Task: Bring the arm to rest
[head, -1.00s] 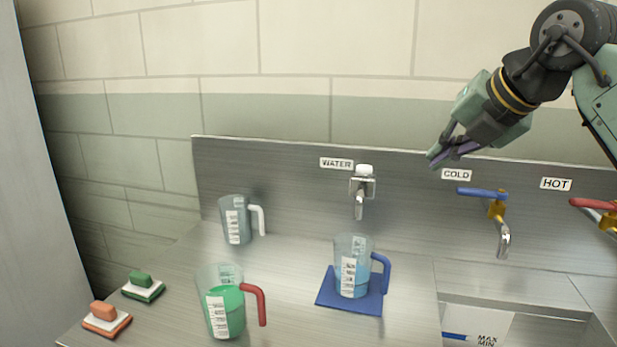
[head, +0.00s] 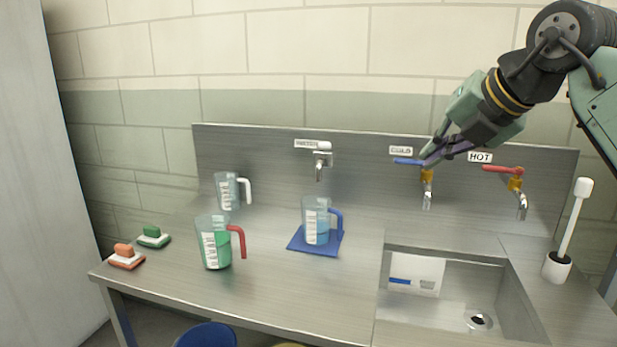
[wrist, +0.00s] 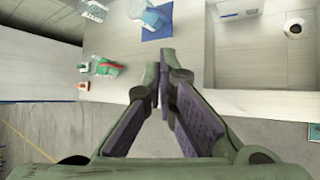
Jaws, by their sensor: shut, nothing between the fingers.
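My gripper (head: 430,157) is raised at the upper right of the head view, at the end of my bent arm. Its fingers are shut with nothing between them. In the head view they overlap the area by the blue cold tap handle (head: 408,162); I cannot tell whether they touch it. In the wrist view, the shut gripper (wrist: 162,60) points over the counter, with floor below.
A steel counter (head: 270,275) carries a jug of blue liquid (head: 316,225) on a blue mat (head: 297,243), a green-liquid jug (head: 213,245) and an empty-looking jug (head: 226,190). A sink (head: 440,300) and a brush (head: 568,235) are at the right.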

